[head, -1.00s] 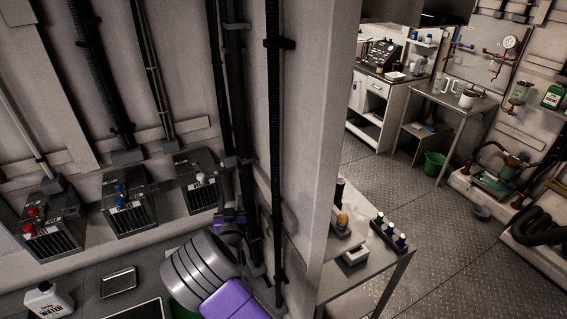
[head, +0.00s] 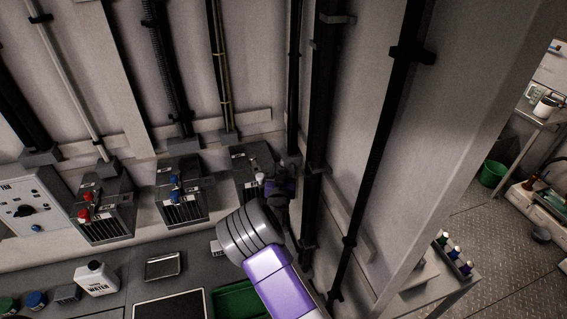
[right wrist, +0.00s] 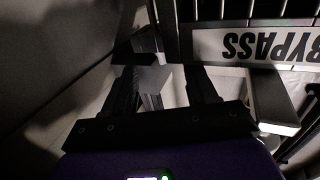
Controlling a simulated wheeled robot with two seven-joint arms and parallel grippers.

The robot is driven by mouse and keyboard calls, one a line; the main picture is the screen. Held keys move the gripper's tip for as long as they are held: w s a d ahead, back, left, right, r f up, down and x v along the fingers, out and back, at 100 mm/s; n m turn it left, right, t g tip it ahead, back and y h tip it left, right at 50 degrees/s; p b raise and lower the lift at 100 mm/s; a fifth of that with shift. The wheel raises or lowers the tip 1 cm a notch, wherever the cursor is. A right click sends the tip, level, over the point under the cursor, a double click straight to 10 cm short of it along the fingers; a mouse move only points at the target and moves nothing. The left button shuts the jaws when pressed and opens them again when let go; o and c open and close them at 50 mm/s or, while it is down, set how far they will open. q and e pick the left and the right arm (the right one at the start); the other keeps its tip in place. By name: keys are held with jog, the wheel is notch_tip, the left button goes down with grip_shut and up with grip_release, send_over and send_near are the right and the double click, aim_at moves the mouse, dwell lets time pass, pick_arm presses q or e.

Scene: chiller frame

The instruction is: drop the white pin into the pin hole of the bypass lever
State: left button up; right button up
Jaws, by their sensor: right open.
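My right gripper (head: 272,190) is at the front right of the rightmost dark box (head: 247,166) in the head view, against the wall. White knob-like parts show on that box beside the gripper. In the right wrist view the right gripper (right wrist: 160,75) is open. A dark block with a small white piece (right wrist: 160,58) shows between and beyond its fingers; I cannot tell whether this is the pin. A BYPASS label (right wrist: 255,45) appears upside down at upper right, with a dark bar with a pale end (right wrist: 278,128) below it. The pin hole cannot be made out. My left gripper is out of view.
Two similar boxes, one with blue knobs (head: 182,190) and one with red knobs (head: 105,208), stand to the left. Black vertical pipes (head: 322,130) are close to my right arm. A water jug (head: 96,279), a metal tray (head: 163,265) and a green bin (head: 236,300) are below.

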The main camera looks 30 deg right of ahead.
aim_at(284, 164)
jog(key=shift+x, duration=0.95)
jog(key=shift+w+d+f, duration=0.1)
jog(key=shift+w+d, duration=0.05)
jog(key=shift+w, duration=0.25)
jog(key=shift+d, duration=0.15)
jog(key=shift+w, duration=0.1)
